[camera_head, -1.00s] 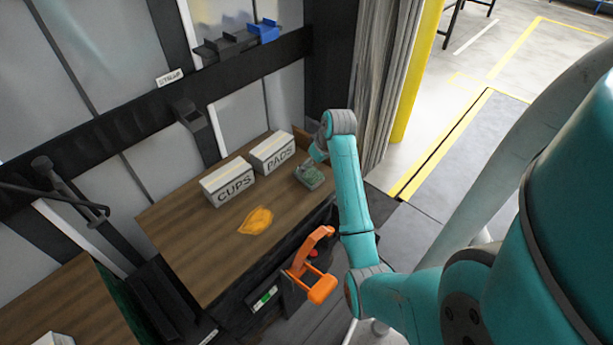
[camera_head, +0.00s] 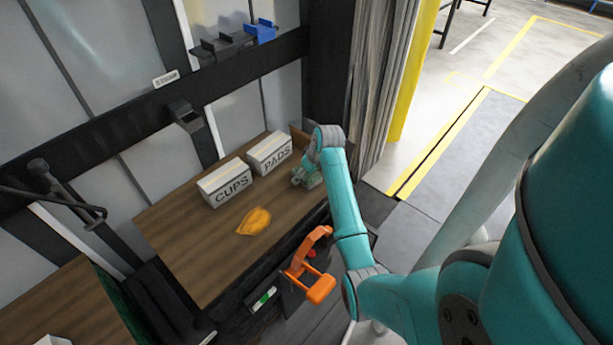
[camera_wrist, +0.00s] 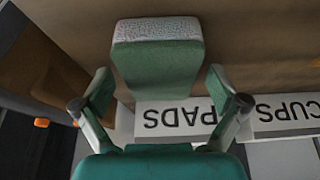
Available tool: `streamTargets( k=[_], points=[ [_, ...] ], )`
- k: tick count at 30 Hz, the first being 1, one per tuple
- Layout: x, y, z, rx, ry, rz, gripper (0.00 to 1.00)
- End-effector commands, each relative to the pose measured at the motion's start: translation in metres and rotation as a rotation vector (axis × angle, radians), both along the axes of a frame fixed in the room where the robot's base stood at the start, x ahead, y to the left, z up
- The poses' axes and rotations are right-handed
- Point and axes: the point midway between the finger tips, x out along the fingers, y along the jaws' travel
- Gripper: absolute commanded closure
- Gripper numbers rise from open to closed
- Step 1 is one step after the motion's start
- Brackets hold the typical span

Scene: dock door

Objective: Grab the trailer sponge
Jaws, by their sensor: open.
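The sponge (camera_wrist: 158,62) is a green block with a pale speckled end face, seen in the wrist view ahead of my gripper (camera_wrist: 159,80). My two fingers stand open on either side of it, with a gap showing on both sides near the tips. In the head view the sponge (camera_head: 315,181) is a small green block at the right end of the brown wooden tabletop, partly hidden by my gripper (camera_head: 301,180). I cannot tell how far the fingers reach down along it.
A white PADS box (camera_head: 269,153) stands close behind my gripper, with a CUPS box (camera_head: 225,183) to its left. A yellow-orange cloth-like item (camera_head: 253,221) lies on the tabletop (camera_head: 200,262). An orange handle (camera_head: 312,262) rises at the front edge.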

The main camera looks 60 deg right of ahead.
Motion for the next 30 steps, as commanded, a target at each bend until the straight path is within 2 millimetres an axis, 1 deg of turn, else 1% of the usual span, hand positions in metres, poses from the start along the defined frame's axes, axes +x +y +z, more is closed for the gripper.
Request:
streamTargets(
  k=[23,24,26,28,29,30],
  points=[
    [-0.0002,-0.0001,-0.0049,0.0,0.0,0.0,0.03],
    [-0.0002,0.0,-0.005,0.0,0.0,0.0,0.13],
    [-0.0002,-0.0001,-0.0049,0.0,0.0,0.0,0.25],
    [-0.0002,0.0,-0.0048,0.0,0.0,0.0,0.39],
    [-0.0003,0.0,-0.0049,0.0,0.0,0.0,0.44],
    [-0.0002,0.0,-0.0048,0.0,0.0,0.0,0.45]
  ],
)
